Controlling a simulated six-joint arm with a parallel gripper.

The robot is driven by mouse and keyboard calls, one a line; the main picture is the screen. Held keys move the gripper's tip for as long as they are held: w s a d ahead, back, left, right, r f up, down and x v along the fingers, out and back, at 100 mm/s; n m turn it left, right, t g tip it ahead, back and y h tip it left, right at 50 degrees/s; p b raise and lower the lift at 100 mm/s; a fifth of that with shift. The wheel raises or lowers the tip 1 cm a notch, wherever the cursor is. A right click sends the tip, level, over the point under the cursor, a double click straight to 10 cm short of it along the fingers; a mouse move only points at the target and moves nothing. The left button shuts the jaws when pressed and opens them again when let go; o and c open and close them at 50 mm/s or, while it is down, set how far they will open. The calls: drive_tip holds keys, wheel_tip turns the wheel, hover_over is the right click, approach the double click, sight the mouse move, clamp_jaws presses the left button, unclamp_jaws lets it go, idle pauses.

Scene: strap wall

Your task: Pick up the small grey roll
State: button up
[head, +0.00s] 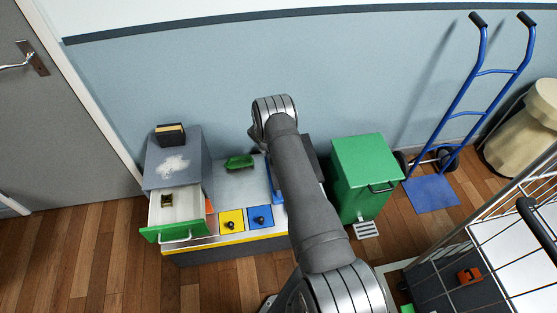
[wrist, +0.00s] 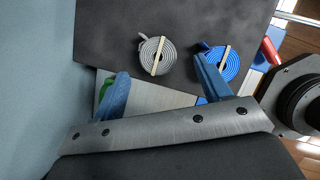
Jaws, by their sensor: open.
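The small grey roll (wrist: 157,56) is a coiled strap with a pale band across it, on a dark grey surface in the wrist view. A blue roll (wrist: 224,64) of similar size, also banded, lies just right of it. My gripper (wrist: 160,70) is open, with its two blue fingers apart. The grey roll shows in the gap between the fingertips, beyond them; how far away it is I cannot tell. The right finger overlaps the near edge of the blue roll in the picture. In the head view my arm hides the rolls and fingers.
A grey cabinet (head: 152,150) at left has its green-fronted drawer (head: 160,235) pulled open. A green object (head: 240,162) lies on the bench. A green bin (head: 367,180) stands right of my arm, with a blue hand truck (head: 466,115) beyond. Something red (wrist: 270,50) shows right of the blue roll.

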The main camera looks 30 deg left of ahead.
drive_tip(key=shift+x, duration=2.95)
drive_tip(key=shift+w+a, duration=0.1)
drive_tip(key=shift+w, duration=0.05)
drive_tip(key=shift+r, duration=0.1)
drive_tip(key=shift+c, duration=0.4)
drive_tip(key=c, duration=1)
